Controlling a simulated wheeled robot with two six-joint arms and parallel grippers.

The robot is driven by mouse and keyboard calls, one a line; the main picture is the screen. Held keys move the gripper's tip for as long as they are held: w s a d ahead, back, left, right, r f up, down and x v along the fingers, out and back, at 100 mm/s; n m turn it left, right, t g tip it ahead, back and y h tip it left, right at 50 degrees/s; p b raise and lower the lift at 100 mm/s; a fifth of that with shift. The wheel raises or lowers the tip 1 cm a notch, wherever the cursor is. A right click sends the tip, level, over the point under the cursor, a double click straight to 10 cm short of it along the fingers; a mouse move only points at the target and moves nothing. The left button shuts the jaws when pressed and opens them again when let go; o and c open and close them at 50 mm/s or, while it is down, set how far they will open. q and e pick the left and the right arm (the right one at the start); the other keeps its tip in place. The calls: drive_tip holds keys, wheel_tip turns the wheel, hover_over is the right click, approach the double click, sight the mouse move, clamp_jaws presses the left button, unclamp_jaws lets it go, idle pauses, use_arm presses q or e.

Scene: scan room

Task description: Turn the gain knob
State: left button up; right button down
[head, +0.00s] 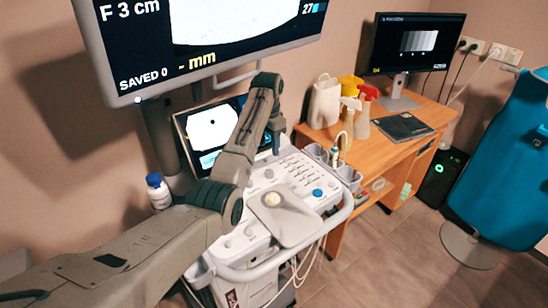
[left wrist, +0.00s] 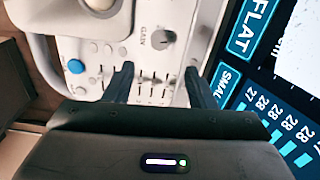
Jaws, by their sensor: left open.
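The gain knob (left wrist: 162,38) is a small round grey knob on the white console panel, with the word GAIN printed beside it. It lies just beyond the fingertips of my left gripper (left wrist: 160,72) in the left wrist view, roughly in line with the gap between them. The two dark fingers are apart with nothing between them. In the head view my left gripper (head: 276,126) hangs over the back of the console (head: 235,247), near its small touch screen. I cannot pick out the gain knob for certain there. My right gripper is not in view.
The console bears sliders, a blue knob (head: 317,192) and a trackball (head: 272,199). A touch screen (head: 208,128) and large monitor (head: 205,40) stand behind. Cups (head: 349,174) line its right side. A wooden desk (head: 380,150) with bottles and a blue chair (head: 505,165) are right.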

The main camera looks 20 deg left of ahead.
sight(269, 171)
use_arm(q)
wheel_tip(269, 171, down, 11)
drive_tip(key=shift+s+r+p, duration=0.1)
drive_tip(key=shift+r+p, duration=0.05)
drive_tip(key=shift+p, duration=0.9)
drive_tip(key=c, duration=1)
